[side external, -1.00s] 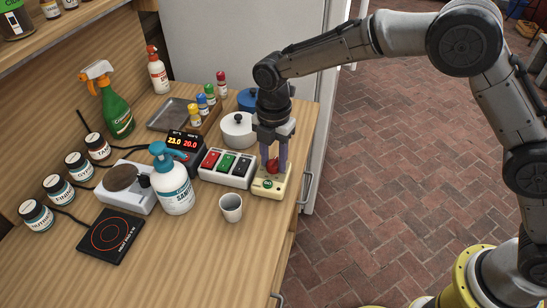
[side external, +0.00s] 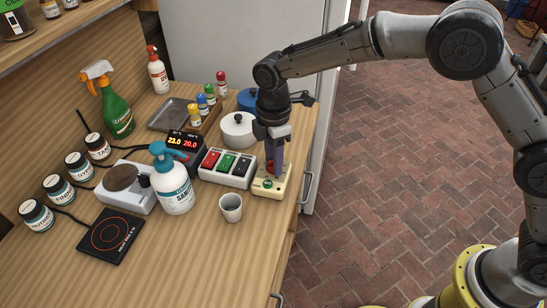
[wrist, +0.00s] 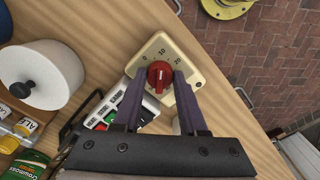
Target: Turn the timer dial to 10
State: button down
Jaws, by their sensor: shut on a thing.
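The timer is a cream box with a red dial (wrist: 158,75) on its top face. The face (wrist: 190,70) carries the marks 0, 10 and 20. In the side view the timer (side external: 266,192) stands at the right edge of the wooden counter. There my gripper (side external: 274,170) points straight down onto it, and the fingers hide most of the dial.
A switch box (side external: 226,169) with red, green and black rockers stands left of the timer. A grey cup (side external: 231,208) and a pump bottle (side external: 174,187) stand nearby. A white pot (side external: 238,130) is behind. The counter's front (side external: 220,265) is clear.

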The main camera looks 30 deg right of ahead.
dwell(0.4)
jog(key=shift+c, duration=2.2)
grip_release()
notch_tip(320, 180, up, 14)
